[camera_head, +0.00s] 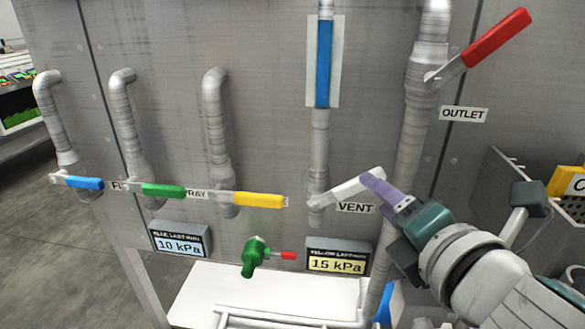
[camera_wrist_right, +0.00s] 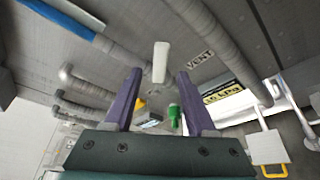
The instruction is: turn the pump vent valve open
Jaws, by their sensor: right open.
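The vent valve has a white lever handle (camera_head: 350,190) on a grey vertical pipe, above the VENT label (camera_head: 356,208). The handle points right and slightly up from its pivot. My right gripper (camera_head: 372,181) is open at the handle's free end, its purple fingers overlapping the tip in the head view. In the right wrist view the white handle (camera_wrist_right: 161,62) shows ahead, between and beyond the two spread fingers (camera_wrist_right: 160,85). I cannot tell whether the fingers touch it. My left gripper is not in view.
Blue (camera_head: 85,183), green (camera_head: 163,190) and yellow (camera_head: 258,200) handles are in a row to the left. A red outlet handle (camera_head: 497,38) is at upper right. A green valve (camera_head: 254,256) and two gauges sit below.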

